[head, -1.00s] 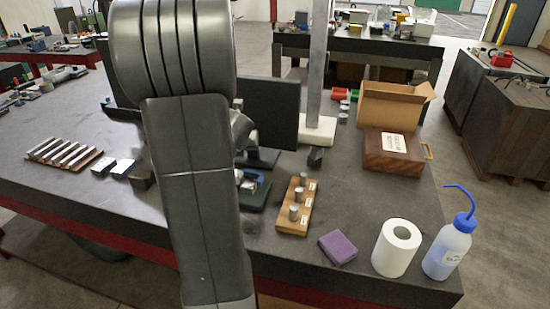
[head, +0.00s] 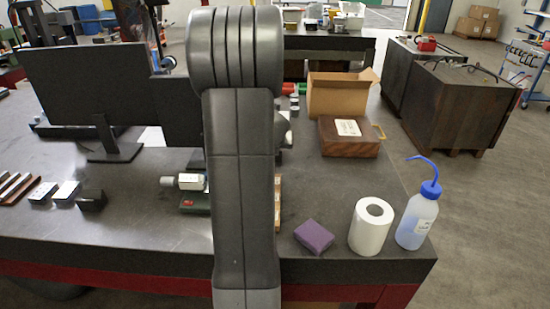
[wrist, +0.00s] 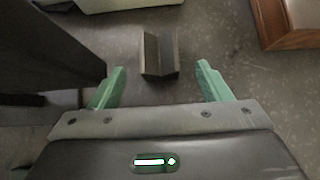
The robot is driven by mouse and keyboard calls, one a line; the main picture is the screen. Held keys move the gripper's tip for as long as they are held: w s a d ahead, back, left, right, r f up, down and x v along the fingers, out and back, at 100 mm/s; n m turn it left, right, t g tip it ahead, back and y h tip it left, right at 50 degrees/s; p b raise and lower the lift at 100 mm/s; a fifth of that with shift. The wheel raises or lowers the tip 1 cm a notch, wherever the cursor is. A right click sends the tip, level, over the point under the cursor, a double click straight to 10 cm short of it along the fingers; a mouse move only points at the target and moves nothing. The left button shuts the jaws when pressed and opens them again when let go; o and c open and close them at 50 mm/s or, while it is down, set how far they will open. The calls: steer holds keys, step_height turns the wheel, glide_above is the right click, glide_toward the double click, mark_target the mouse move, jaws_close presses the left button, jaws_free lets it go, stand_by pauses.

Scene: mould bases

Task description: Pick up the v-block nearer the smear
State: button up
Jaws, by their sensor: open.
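In the wrist view a dark grey v-block (wrist: 160,55) stands on the worktop, its groove facing up. My gripper (wrist: 160,72) is open, with its green fingers spread to either side of the block's near end. Nothing is between the fingertips, and I cannot tell their height above the table. In the head view my arm hides this block and the gripper's fingers. Another dark block (head: 91,201), which looks like a v-block, sits at the left beside two pale blocks. I see no smear in the current views.
A dark monitor (wrist: 45,50) rises close to the left of my gripper. A wooden box (wrist: 285,25) is at the upper right, and a pale base (wrist: 115,4) lies beyond the block. A purple sponge (head: 314,236), paper roll (head: 371,228) and wash bottle (head: 417,217) stand near the front edge.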

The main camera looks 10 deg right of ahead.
steer(key=b+x, duration=0.2)
steer(key=x, duration=0.5)
steer(key=shift+w, duration=0.2)
steer(key=shift+c, duration=0.4)
jaws_close()
